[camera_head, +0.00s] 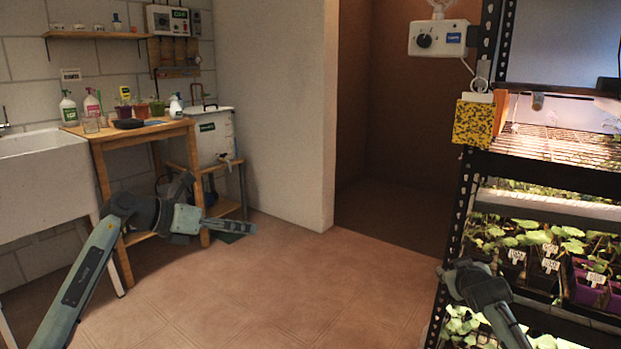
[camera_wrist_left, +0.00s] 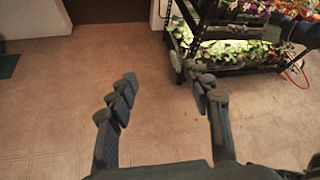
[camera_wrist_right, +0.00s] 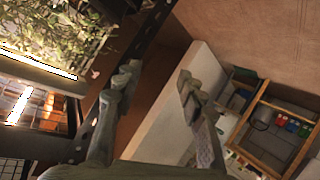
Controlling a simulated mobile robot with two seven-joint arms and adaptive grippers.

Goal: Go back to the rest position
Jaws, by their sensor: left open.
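My left gripper (camera_head: 248,227) is held out over the bare floor in the head view, in front of the wooden bench. In the left wrist view its fingers (camera_wrist_left: 160,78) are spread with only floor between them. My right gripper (camera_head: 450,271) is at the lower right of the head view, in front of the rack's near post. In the right wrist view its fingers (camera_wrist_right: 157,72) are apart and nothing is held between them. No task object is in either gripper.
The black seedling rack (camera_head: 470,190) with lit shelves and potted seedlings stands at the right, close to my right arm. A wooden bench (camera_head: 140,131) with bottles and a white sink (camera_head: 45,180) are at the left. The floor (camera_head: 290,290) between is clear.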

